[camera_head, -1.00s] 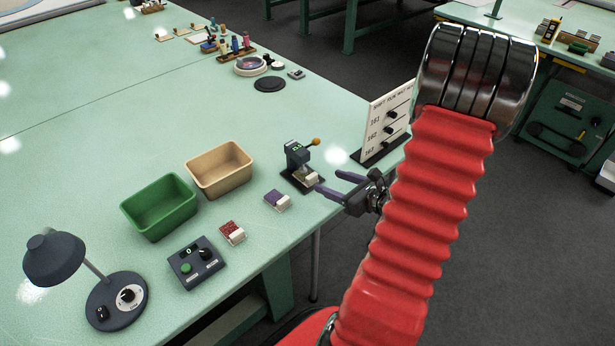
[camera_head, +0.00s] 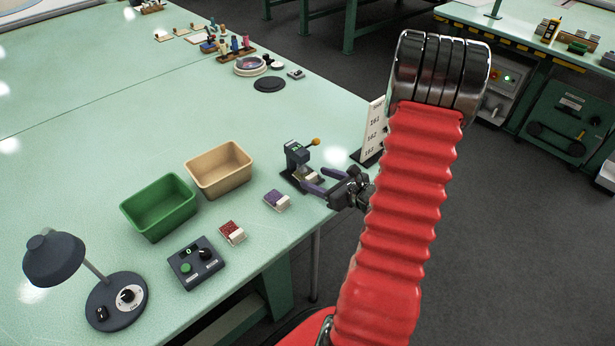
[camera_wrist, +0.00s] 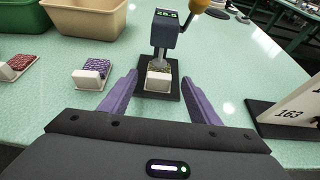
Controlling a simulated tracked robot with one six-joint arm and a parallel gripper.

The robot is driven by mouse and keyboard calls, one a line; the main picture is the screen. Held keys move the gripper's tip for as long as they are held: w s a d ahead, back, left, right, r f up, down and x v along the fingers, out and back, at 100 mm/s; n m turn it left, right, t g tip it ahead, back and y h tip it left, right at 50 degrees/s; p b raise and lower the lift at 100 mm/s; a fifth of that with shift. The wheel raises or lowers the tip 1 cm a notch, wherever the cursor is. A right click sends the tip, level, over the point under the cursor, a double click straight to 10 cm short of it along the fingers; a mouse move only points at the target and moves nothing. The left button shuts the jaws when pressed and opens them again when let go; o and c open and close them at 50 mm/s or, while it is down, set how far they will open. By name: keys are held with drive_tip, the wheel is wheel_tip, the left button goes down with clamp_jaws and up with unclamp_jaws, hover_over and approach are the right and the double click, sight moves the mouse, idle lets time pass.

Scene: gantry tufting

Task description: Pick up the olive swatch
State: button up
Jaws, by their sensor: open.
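The olive swatch (camera_wrist: 157,73), a small tufted pad with a white tab facing me, lies on the black base of a dark gauge stand (camera_wrist: 166,40), under its foot. In the head view, the swatch (camera_head: 312,176) shows only partly on the stand (camera_head: 298,165). My gripper (camera_wrist: 159,82) is open and empty. Its two purple fingers point at the stand, one to each side of the swatch's white tab in the wrist view. My gripper (camera_head: 319,181) is at the table's edge in the head view, apart from the swatch as far as I can tell.
A purple swatch (camera_head: 277,200) and a red swatch (camera_head: 231,232) lie nearby. Green (camera_head: 135,216) and tan (camera_head: 195,179) bins stand behind them. A control box (camera_head: 195,264) and a lamp (camera_head: 118,304) are at front left. A white numbered board (camera_head: 373,125) stands right of the stand.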

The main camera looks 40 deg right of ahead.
sight(309, 177)
drive_tip(key=shift+x, duration=1.45)
drive_tip(key=shift+f, duration=0.1)
drive_tip(key=c, duration=1.2)
drive_tip(key=shift+a, duration=0.1)
